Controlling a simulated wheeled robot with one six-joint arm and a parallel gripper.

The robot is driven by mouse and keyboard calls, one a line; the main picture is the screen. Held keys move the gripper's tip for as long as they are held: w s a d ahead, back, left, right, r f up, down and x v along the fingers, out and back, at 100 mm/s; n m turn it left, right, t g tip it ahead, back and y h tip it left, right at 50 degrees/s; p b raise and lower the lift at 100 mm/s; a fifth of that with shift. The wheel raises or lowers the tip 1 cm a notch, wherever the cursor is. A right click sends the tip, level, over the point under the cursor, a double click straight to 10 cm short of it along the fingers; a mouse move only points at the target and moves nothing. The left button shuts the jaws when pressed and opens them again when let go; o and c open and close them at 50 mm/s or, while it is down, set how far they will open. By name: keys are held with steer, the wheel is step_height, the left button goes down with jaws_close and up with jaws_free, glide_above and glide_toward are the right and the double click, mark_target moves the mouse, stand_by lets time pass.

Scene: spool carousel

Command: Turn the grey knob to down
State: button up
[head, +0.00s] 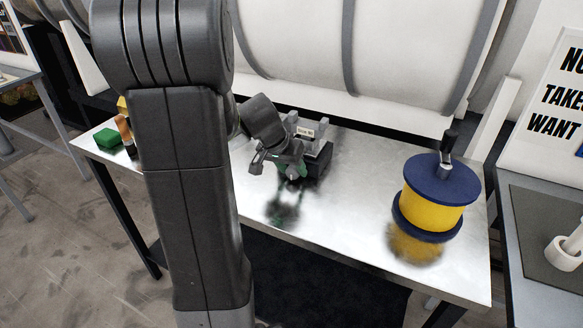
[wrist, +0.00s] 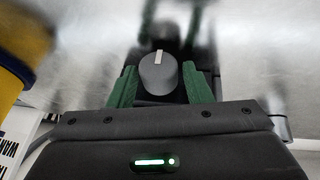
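The grey knob (wrist: 158,75) is a round cap with a white pointer mark near its upper edge in the wrist view. It sits on a dark box (head: 318,163) with grey uprights and a small label on the bench. My gripper (wrist: 159,70) has its green fingers on either side of the knob, with a narrow gap visible at each side, so it looks open around the knob. In the head view my gripper (head: 288,170) is at the front of the box and hides the knob.
A blue and yellow spool (head: 433,205) stands on the metal bench (head: 340,218) at the right; its edge shows at the left in the wrist view. A green block (head: 107,138) lies at the far left. A large white drum (head: 300,40) is behind the bench.

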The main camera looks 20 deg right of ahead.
steer(key=v, duration=1.3)
steer(key=shift+a+r, duration=0.15)
steer(key=shift+r, duration=0.2)
steer(key=shift+s, duration=0.1)
steer(key=x, duration=1.4)
steer(key=shift+r, duration=0.1)
